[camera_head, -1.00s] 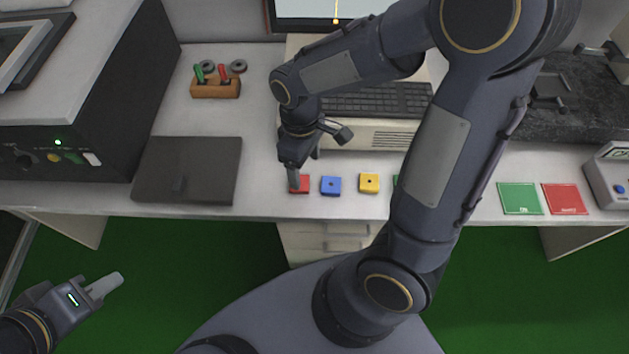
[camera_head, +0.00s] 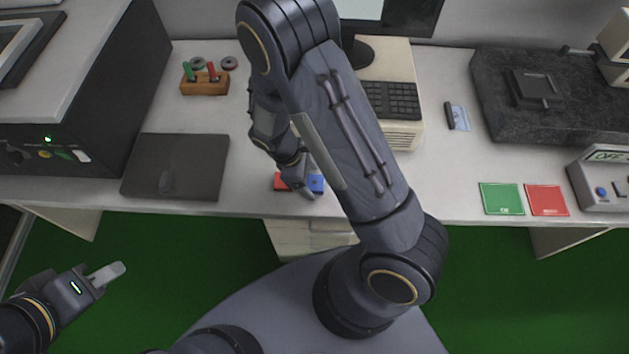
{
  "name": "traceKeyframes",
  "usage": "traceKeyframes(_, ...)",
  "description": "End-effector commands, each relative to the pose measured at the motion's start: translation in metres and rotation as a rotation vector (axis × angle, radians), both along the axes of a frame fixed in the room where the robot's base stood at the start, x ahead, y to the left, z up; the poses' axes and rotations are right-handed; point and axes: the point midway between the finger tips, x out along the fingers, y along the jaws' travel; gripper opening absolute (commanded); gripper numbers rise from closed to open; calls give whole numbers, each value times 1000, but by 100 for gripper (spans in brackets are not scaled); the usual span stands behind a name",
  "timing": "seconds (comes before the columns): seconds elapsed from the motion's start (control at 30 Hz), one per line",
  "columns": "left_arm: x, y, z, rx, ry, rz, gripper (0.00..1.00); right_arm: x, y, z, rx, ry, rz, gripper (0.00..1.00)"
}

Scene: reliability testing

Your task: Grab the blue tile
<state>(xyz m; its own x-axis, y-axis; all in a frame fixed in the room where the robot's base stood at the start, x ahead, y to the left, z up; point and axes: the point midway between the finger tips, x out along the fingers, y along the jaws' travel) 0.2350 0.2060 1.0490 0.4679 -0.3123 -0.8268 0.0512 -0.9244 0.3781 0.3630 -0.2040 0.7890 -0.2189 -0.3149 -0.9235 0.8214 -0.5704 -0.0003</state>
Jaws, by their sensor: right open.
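The blue tile (camera_head: 316,183) lies near the front edge of the white table, partly covered by my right gripper and arm. The red tile (camera_head: 281,181) lies just to its left. My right gripper (camera_head: 304,190) points down at the blue tile; a fingertip shows at its near left side. It is open, and I cannot tell whether its fingers stand around the tile or touch it. My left gripper (camera_head: 108,273) is at the lower left, over the green floor and away from the table. Its fingers look close together, but the gap between them is unclear.
A green card (camera_head: 502,199) and a red card (camera_head: 546,200) lie at the right front. A dark flat plate (camera_head: 176,167) lies on the left. A wooden holder (camera_head: 205,84), a keyboard (camera_head: 391,100) and a black slab (camera_head: 560,95) stand further back. My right arm hides the table's middle.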

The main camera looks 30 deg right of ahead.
Motion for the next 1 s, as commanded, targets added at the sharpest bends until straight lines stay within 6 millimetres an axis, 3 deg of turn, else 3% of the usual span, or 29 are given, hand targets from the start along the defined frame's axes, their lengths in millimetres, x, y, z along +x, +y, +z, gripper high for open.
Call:
traceKeyframes(0.3, 0, 0, 0, 0, 0, 0, 31, -2, -2, -6, 1, -1, 0, 70)
traceKeyframes(0.67, 0, 0, 0, 0, 0, 0, 31, -2, -2, -5, 1, -1, 0, 22)
traceKeyframes(1.0, 0, 0, -1, 0, 0, 0, 31, -1, -2, -2, 1, -1, -1, 22)
